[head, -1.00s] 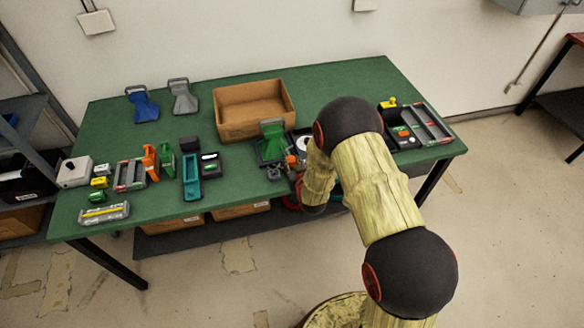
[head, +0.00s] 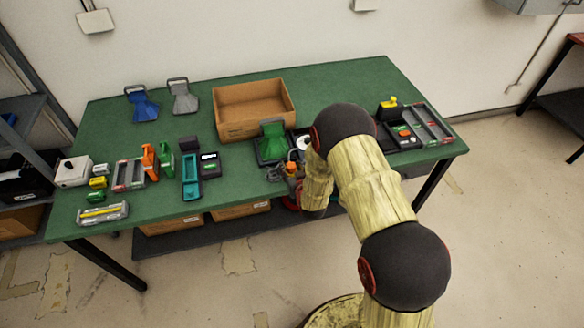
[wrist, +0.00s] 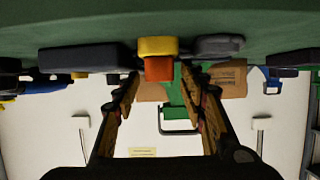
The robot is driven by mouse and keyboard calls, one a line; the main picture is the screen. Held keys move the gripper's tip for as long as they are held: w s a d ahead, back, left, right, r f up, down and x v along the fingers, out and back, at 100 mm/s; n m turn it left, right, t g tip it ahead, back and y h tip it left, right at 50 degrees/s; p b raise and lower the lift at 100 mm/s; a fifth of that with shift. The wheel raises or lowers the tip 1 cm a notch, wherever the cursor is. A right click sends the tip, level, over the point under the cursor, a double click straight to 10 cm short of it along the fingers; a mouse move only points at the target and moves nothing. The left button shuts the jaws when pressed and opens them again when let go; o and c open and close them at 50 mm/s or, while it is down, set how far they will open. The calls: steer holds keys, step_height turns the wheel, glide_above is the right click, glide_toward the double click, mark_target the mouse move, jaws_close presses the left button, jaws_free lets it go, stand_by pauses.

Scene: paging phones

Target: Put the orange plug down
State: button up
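The orange plug (wrist: 158,69) shows in the wrist view between and just beyond the two fingertips, with a yellow block (wrist: 158,46) directly against it on the table side. My gripper (wrist: 160,78) has its fingers spread, with a narrow gap visible on each side of the orange piece. It looks empty. In the head view a small orange piece (head: 291,168) shows at the table's front edge, beside my arm. My gripper is mostly hidden behind my arm there.
The green table (head: 340,85) holds a cardboard box (head: 255,125), a green phone cradle (head: 273,140) close to my arm, and a black tray (head: 405,140) at right. Several small devices crowd the left. The back right of the table is clear.

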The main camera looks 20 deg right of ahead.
stand_by(0.3)
steer(key=shift+r+p, duration=0.25)
steer(key=shift+p, duration=0.05)
steer(key=p+v, duration=0.1)
steer(key=v, duration=1.1)
steer(key=s+r+g, duration=0.3)
steer(key=r+g, duration=0.1)
steer(key=r, duration=1.8)
steer(key=s+r+g, duration=0.2)
steer(key=s+r, duration=0.4)
steer(key=s, duration=0.7)
steer(key=s+r+g, duration=0.2)
steer(key=s+r, duration=0.4)
steer(key=s, duration=0.7)
steer(key=shift+w, duration=0.1)
